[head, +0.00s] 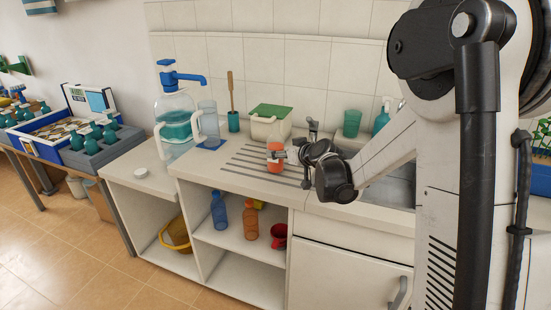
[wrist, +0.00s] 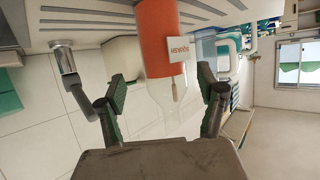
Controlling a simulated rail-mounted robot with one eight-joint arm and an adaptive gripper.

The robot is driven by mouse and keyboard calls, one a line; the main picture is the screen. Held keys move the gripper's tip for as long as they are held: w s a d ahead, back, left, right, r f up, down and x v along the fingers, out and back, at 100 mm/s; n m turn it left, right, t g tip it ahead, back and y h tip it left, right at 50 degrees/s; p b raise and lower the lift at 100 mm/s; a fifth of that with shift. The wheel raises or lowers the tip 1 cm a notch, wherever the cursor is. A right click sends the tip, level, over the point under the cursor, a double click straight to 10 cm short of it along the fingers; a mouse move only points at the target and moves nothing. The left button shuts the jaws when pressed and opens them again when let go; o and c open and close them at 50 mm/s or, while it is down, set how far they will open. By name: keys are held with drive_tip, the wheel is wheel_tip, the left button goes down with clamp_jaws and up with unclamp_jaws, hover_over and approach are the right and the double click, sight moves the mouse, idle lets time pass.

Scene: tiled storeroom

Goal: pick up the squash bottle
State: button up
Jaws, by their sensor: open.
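The squash bottle (head: 275,163) stands on the ribbed draining board of the counter, with orange contents and a pale label. In the wrist view, which is upside down, the squash bottle (wrist: 160,40) shows its orange part, a label and a clear upper part. My gripper (head: 288,154) is just right of the bottle at its height. In the wrist view my gripper (wrist: 162,88) is open, with one finger to each side of the bottle's outline. I cannot tell how far the bottle reaches between the fingers. No finger visibly presses on it.
A tap (head: 312,130) stands close behind my gripper. A cream container (head: 265,130) with a green top stands behind the bottle. A water dispenser (head: 175,115) and glass jug are at left. Below are a blue bottle (head: 219,210), another orange bottle (head: 250,220) and a red mug (head: 279,236).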

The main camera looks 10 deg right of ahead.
sight(276, 149)
drive_tip(key=shift+a+x, duration=0.15)
drive_tip(key=shift+x, duration=1.15)
drive_tip(key=shift+a+x, duration=0.1)
drive_tip(key=shift+x, duration=1.25)
drive_tip(key=shift+s, duration=0.15)
drive_tip(key=shift+c, duration=0.5)
drive_tip(key=c, duration=1.5)
drive_tip(key=shift+o, duration=0.2)
drive_tip(key=shift+r, duration=0.15)
